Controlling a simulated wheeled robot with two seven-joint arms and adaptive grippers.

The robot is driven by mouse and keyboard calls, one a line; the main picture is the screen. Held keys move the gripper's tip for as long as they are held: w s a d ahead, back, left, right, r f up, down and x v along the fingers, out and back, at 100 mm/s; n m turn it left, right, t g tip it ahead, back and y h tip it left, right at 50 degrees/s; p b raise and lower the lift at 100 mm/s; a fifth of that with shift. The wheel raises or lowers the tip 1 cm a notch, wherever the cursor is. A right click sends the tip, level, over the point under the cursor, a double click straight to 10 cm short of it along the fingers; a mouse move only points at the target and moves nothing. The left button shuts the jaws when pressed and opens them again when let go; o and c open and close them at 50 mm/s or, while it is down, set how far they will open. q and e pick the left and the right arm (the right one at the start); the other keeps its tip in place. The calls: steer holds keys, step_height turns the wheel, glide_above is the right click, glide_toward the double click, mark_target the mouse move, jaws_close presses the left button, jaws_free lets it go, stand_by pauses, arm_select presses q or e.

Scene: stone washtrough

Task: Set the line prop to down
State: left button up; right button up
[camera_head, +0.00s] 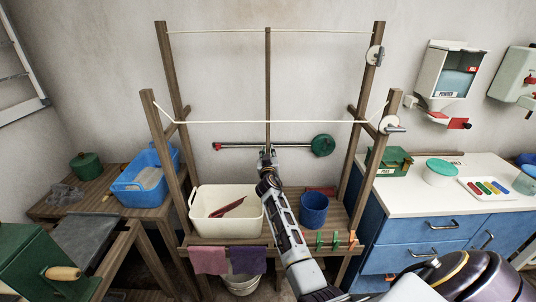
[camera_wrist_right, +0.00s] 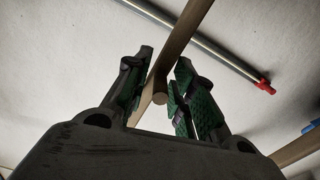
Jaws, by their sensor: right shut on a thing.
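The line prop (camera_head: 268,85) is a slim wooden pole standing upright in the middle of the wooden drying frame. Its top is at the rear line (camera_head: 215,31), and it passes the front line (camera_head: 215,122). My right gripper (camera_head: 267,152) is shut on the prop's lower end. In the right wrist view the prop (camera_wrist_right: 182,38) runs up between the green-padded fingers (camera_wrist_right: 158,88), with its round end showing between them. My left gripper is not in view.
A cream tub (camera_head: 228,235) and a blue bucket (camera_head: 314,222) stand on the frame's shelf, either side of my right arm. A metal rod (camera_head: 240,147) with a green disc (camera_head: 323,145) is behind the prop. A white counter (camera_head: 410,197) stands at right.

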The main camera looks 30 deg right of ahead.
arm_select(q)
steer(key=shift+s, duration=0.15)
arm_select(e)
jaws_close()
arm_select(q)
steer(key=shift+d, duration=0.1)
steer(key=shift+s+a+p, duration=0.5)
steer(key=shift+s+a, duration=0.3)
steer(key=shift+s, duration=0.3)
arm_select(e)
steer(key=s+d+f+m, duration=0.1)
steer(key=s+d+m, duration=0.1)
steer(key=d, duration=0.4)
steer(key=s+d+f+m, duration=0.2)
steer(key=s+d+m, duration=0.1)
steer(key=s+d, duration=0.2)
steer(key=shift+s+d+f, duration=0.15)
steer(key=shift+d+f, duration=0.1)
steer(key=shift+d, duration=0.1)
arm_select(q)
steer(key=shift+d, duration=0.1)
